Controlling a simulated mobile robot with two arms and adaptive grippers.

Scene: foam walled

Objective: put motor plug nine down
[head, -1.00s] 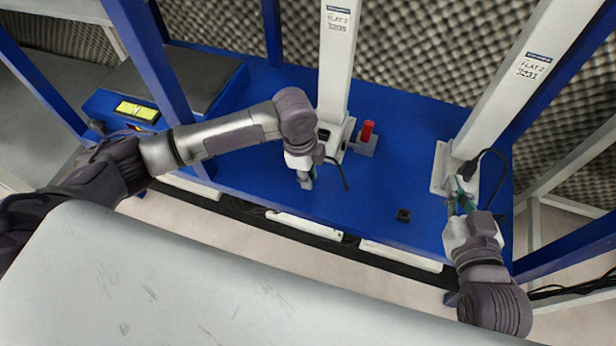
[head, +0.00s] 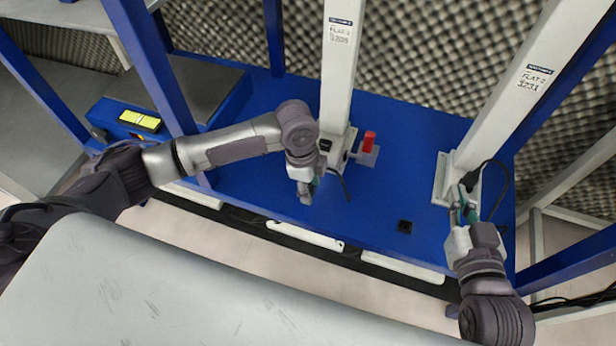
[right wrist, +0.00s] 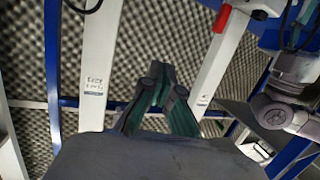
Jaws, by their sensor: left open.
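My left gripper (head: 306,192) is open over the blue table, just left of the middle post's base. A black cable (head: 345,187) hangs beside it, apart from its fingers as far as I can see. My right gripper (head: 462,212) is at the foot of the right post, close to a black plug (head: 468,180) with a looping cable. The right fingers (right wrist: 158,85) show green pads in the right wrist view; whether they grip anything is unclear. No number is readable on any plug.
The blue table (head: 260,215) has free room between the two white posts. A blue box with a yellow display (head: 140,121) is at the left. Blue uprights flank the table.

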